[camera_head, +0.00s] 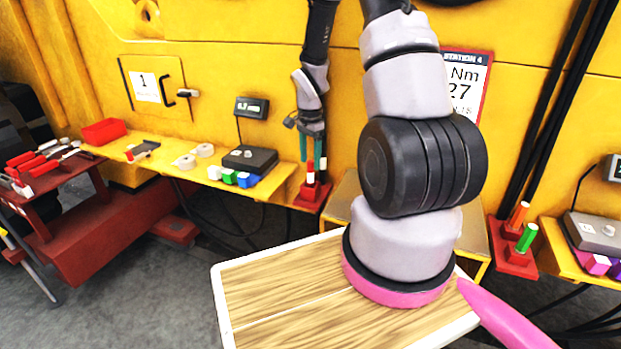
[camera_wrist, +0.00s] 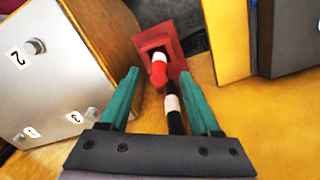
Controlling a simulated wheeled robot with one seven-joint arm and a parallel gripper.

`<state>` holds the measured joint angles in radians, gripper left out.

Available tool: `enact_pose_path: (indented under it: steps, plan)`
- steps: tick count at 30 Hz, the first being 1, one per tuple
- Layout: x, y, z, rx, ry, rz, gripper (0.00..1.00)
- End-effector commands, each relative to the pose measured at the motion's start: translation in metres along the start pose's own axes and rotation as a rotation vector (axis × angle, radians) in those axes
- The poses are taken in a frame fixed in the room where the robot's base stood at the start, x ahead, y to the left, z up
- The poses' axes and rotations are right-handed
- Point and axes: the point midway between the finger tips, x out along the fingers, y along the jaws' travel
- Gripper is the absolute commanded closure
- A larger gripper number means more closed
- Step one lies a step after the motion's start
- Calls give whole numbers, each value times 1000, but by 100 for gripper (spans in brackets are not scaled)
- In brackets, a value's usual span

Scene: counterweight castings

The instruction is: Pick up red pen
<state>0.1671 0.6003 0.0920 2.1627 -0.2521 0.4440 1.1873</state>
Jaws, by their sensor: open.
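The red pen (camera_wrist: 158,76), with a white band, stands in a small red holder (camera_wrist: 165,40) in the wrist view. A black pen (camera_wrist: 175,122) with a white band stands close beside it, nearer the camera. My gripper (camera_wrist: 158,73) is open, with its teal fingers on either side of both pens and nothing clamped. In the head view, my gripper (camera_head: 312,152) points down just above the red holder (camera_head: 311,196), and the red pen (camera_head: 310,177) shows below the fingertips. Whether a finger touches a pen cannot be told.
A silver-faced box (camera_wrist: 60,75) with numbered knobs stands close left of the fingers. A yellow shelf (camera_head: 160,152) carries a dark device (camera_head: 250,159) and coloured blocks left of the holder. A wooden tray top (camera_head: 270,300) lies in front. Another pen holder (camera_head: 512,260) stands right.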

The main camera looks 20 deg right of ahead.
Motion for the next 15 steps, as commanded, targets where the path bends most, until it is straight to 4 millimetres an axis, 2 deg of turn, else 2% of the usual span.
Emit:
enact_pose_path:
  steps: [6,9,15]
  plan:
    - [34,2,0,0,-2,3,36]
    - [44,2,0,0,-1,2,36]
    - [48,1,0,0,0,0,36]
